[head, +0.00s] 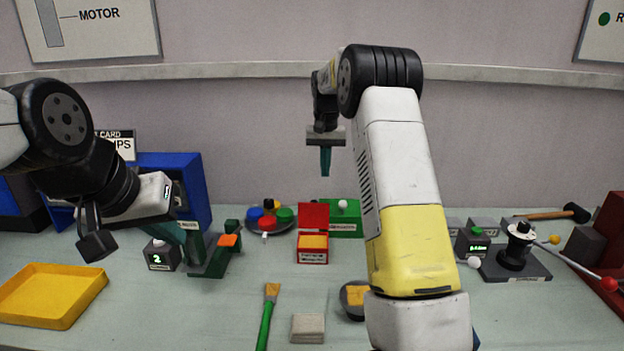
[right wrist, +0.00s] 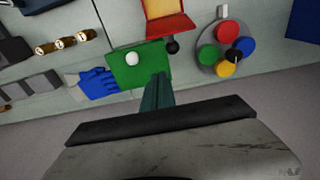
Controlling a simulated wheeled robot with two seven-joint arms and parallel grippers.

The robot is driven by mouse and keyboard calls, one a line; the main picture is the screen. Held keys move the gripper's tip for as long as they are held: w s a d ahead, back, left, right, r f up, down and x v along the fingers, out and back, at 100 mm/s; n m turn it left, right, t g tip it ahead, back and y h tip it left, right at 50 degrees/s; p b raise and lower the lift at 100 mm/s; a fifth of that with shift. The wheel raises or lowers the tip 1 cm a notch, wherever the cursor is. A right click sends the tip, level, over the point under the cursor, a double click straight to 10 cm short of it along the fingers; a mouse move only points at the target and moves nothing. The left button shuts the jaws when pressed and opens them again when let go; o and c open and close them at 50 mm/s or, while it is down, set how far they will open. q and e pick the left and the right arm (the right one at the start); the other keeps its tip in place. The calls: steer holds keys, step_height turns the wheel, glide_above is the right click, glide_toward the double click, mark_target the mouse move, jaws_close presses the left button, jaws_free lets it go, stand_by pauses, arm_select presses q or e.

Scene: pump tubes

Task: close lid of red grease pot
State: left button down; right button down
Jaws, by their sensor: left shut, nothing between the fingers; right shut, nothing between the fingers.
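The red grease pot (head: 312,254) stands near the middle back of the bench with orange-yellow grease showing inside. Its red lid (head: 313,215) stands open, upright at the back of the pot. In the right wrist view the lid (right wrist: 170,27) is at the top, with a black knob (right wrist: 172,46) at its edge. My right gripper (head: 326,172) is shut and empty, pointing down, above the lid in the head picture and apart from it. Its teal fingers (right wrist: 157,88) overlap the green box in the right wrist view. My left gripper (head: 190,245) is shut and empty at the left, away from the pot.
A green box (head: 347,229) with a white knob stands right behind the pot. A round holder of coloured discs (head: 268,219) is to its left. A green stand (head: 207,267) is beside my left gripper. A brush (head: 266,320) and pale block (head: 308,328) lie in front.

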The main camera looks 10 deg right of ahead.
mark_target(314, 213)
steer(key=f, duration=0.8)
steer(key=shift+w+d+f, duration=0.1)
steer(key=shift+w+f, duration=0.15)
steer(key=shift+f, duration=0.1)
steer(key=s, duration=0.3)
steer(key=shift+a+r, duration=0.3)
steer(key=shift+s+a+r, duration=0.1)
steer(key=shift+s, duration=0.3)
